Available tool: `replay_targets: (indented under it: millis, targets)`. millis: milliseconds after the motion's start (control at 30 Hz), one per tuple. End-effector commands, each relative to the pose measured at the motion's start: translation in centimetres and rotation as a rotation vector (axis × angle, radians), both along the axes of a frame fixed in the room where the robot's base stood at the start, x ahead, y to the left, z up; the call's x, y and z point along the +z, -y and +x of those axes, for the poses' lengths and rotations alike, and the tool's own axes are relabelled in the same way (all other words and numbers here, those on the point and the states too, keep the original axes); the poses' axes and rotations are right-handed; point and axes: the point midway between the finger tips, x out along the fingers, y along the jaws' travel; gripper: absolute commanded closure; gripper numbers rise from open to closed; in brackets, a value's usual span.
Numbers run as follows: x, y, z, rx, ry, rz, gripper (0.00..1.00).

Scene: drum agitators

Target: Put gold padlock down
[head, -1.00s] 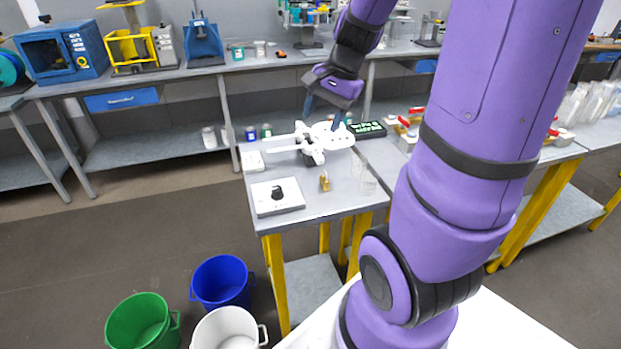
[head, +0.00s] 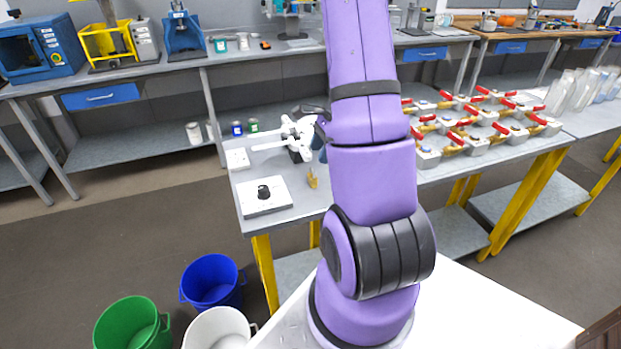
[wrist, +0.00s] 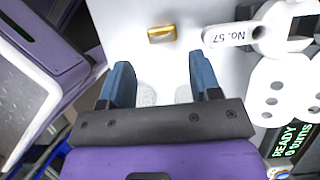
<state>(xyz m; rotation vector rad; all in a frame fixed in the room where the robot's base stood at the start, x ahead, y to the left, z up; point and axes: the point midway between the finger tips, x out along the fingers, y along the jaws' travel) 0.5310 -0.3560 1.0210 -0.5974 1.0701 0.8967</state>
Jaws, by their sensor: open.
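The gold padlock (head: 312,178) sits on the grey bench top, just right of a white box with a black knob (head: 265,196). In the wrist view the padlock (wrist: 162,34) lies beyond the fingertips, apart from them. My gripper (wrist: 160,62) is open, with two blue fingers spread and no padlock between them.
A display (wrist: 290,150) reads READY, 0 turns. Red-handled valves (head: 480,125) fill the bench to the right. Green (head: 130,325), blue (head: 212,283) and white (head: 217,330) buckets stand on the floor.

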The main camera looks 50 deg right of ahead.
Motion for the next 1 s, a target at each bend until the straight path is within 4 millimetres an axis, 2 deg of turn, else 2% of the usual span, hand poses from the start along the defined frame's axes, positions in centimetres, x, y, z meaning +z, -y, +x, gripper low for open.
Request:
replay_targets:
  millis: [100,367,633,800,1000]
  targets:
    - [-1.5,-0.5,0.3,0.0,-0.001,0.002,0.43]
    - [-3.1,-1.0,0.6,0.0,0.0,0.001,0.43]
    - [-6.4,-1.9,1.2,0.001,-0.001,0.002,0.43]
    - [-7.2,-2.1,1.4,0.001,0.0,0.0,0.43]
    - [-7.2,-2.1,1.5,0.001,0.001,-0.001,0.45]
